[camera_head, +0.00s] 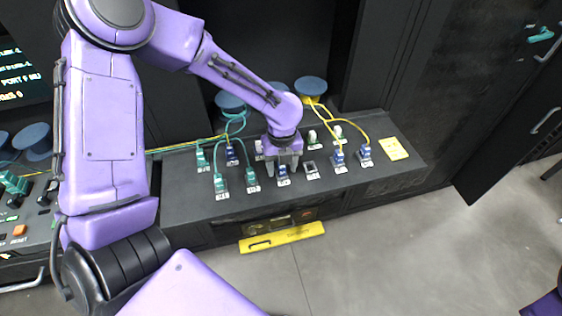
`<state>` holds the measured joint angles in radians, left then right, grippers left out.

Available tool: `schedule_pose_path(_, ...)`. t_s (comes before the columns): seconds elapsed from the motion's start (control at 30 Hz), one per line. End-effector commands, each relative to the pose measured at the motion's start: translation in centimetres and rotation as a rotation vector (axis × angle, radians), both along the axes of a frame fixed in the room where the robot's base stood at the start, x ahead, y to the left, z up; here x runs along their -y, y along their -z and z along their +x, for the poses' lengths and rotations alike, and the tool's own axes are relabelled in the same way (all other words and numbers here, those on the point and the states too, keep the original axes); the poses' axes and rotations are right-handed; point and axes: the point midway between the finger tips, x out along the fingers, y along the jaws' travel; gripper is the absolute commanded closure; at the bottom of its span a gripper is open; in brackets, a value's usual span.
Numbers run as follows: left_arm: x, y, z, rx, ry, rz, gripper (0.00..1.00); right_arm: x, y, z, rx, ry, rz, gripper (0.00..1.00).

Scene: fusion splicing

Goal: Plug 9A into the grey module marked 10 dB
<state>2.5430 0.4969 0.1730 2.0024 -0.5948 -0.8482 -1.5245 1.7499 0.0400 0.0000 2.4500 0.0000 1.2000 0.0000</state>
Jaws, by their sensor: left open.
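My left gripper (283,166) points down over the dark bench panel (390,180), its jaws open. A blue plug (283,173) sits right below the fingertips; I cannot tell whether they touch it. Other blue plugs (338,158) stand to the right, one more (365,151) beside them, and another (231,155) to the left. A small grey square module (311,169) with a white label lies just right of the gripper, with no plug visible in it. The labels are too small to read, so I cannot tell which plug is 9A or which module is 10 dB. My right gripper is out of view.
Teal plugs (220,183) with cables stand on the left of the panel. Blue spools (311,86) with yellow cables stand at the back. A yellow card (393,149) lies on the right, and a yellow bar (282,237) is along the front.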

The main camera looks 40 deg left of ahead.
Motion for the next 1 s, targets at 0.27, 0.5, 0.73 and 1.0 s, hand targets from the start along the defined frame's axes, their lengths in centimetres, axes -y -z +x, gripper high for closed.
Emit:
schedule_pose_path(0.27, 0.00, -0.03, 0.00, 0.000, 0.000, 0.000, 0.45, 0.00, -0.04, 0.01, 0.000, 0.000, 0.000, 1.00)
schedule_pose_path(0.5, -0.04, -0.17, -0.07, 0.000, -0.001, 0.000, 0.45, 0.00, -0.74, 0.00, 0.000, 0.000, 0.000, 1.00)
schedule_pose_path(0.73, -0.07, -0.01, -0.08, 0.000, 0.000, 0.000, 0.45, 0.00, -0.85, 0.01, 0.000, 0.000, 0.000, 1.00)
schedule_pose_path(1.0, -0.06, -0.01, -0.09, 0.000, 0.000, 0.000, 0.97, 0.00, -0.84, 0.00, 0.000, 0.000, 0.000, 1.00)
